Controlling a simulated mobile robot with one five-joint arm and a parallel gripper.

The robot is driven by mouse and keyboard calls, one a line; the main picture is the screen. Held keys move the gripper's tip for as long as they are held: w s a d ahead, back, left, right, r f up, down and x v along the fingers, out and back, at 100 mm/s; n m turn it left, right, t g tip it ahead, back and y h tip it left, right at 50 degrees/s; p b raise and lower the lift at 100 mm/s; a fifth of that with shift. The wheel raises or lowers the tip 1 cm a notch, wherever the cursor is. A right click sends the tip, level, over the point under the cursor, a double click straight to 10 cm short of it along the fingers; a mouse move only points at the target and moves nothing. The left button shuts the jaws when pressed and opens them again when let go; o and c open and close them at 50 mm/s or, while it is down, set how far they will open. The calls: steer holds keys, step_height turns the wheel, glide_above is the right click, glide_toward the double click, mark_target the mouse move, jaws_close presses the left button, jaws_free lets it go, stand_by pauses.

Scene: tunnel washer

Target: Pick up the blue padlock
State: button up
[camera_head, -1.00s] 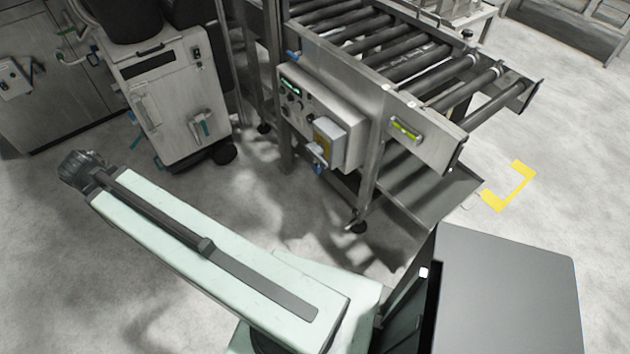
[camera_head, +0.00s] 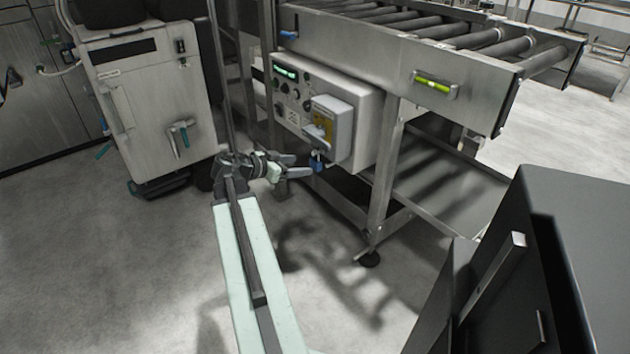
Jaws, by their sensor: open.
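The blue padlock (camera_head: 317,164) hangs below the grey switch box with a yellow plate (camera_head: 325,125), on the front of the control panel. It is small in the head view. My gripper (camera_head: 307,168) is at the end of my pale green arm, pointing right toward the padlock. Its jaws are open, and their tips appear close to the padlock in the picture. I cannot tell whether they touch it or how far apart they are in depth.
The control panel (camera_head: 290,95) is fixed to the roller conveyor frame (camera_head: 440,90). A conveyor leg (camera_head: 384,180) stands right of the padlock. A white cabinet (camera_head: 150,100) stands at the left. A dark grey box shape fills the lower right. The floor (camera_head: 110,270) at left is clear.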

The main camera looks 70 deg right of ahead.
mark_target(313, 163)
steer(key=shift+b+x, duration=1.4)
steer(key=shift+x, duration=2.45)
steer(key=shift+w+r, duration=0.1)
steer(key=shift+w, duration=0.05)
jaws_close()
steer(key=shift+r, duration=0.15)
